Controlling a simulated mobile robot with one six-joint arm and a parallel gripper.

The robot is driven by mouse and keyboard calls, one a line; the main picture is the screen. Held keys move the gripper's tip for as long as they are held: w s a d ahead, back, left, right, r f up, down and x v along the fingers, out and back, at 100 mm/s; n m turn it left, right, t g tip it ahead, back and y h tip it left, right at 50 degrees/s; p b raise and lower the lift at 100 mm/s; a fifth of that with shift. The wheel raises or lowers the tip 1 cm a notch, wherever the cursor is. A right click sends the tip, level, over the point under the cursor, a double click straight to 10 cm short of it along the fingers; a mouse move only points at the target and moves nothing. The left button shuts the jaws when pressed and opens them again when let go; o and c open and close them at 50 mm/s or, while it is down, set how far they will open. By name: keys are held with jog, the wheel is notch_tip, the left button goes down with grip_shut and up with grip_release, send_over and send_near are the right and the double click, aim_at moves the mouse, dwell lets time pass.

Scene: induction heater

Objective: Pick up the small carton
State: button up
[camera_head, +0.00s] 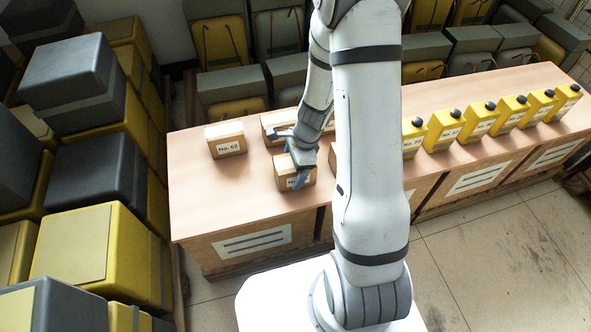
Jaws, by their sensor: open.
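Several small brown cartons with white labels stand on the wooden counter (205,200). One carton (282,182) stands directly under my gripper (297,174). My gripper points down at it with open jaws, and a bluish finger shows in front of its labelled face. The far finger is hard to make out, and I cannot tell whether the fingers touch the carton. The carton labelled No. 62 (226,140) stands apart to the left. A longer carton (275,121) stands behind my gripper, partly hidden. My arm hides most of another carton (333,158) to the right.
A row of yellow containers with dark caps (480,121) stands along the counter's right part. Yellow and grey cases (100,250) are stacked at the left, and more stand behind the counter. The counter's front left is bare. Tiled floor (490,250) is open at the lower right.

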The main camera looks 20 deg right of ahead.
dwell(0.3)
jog(key=c, duration=1.3)
